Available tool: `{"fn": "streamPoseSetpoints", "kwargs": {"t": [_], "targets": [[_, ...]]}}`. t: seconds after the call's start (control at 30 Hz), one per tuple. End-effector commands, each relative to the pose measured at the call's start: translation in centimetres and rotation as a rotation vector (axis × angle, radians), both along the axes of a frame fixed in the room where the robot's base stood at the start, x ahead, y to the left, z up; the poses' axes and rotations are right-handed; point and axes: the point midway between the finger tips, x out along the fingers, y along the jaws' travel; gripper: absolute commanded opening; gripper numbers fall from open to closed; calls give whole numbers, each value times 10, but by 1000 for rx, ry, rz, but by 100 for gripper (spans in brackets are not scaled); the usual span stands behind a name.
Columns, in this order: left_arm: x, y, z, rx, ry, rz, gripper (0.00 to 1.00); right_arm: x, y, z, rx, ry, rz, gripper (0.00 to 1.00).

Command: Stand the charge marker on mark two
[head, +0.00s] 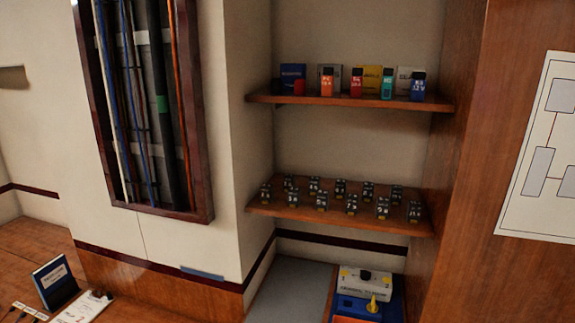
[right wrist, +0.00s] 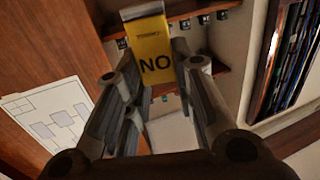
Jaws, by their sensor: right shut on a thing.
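My right gripper (right wrist: 155,85) shows in the right wrist view, shut on a yellow block or card (right wrist: 153,50) with a pale top edge and the large black letters "NO". Its smaller print is unreadable. In the head view a white box (head: 363,284) with yellow figures 1 and 2 and a black knob stands at the bottom right. In front of it a yellow peg-like piece (head: 373,304) stands upright on a blue base (head: 350,306). I cannot tell which piece is the charge marker. Neither gripper shows in the head view.
The lower shelf (head: 285,212) holds several small dark breakers. A cable cabinet (head: 205,160) hangs left of the niche. A grey surface (head: 285,290) left of the white box is clear.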

Motion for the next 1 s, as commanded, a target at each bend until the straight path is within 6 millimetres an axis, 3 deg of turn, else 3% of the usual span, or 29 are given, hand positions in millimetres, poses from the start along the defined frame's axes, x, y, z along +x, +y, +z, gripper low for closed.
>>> {"fn": "streamPoseSetpoints", "kwargs": {"t": [0.6, 0.8, 1.0], "targets": [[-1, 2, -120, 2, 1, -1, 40, 1, 2, -122, 3, 2, 1, 0], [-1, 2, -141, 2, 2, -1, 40, 1, 2, -144, 3, 1, 1, 0], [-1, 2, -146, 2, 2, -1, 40, 1, 2, -149, 1, 2, 2, 0]]}}
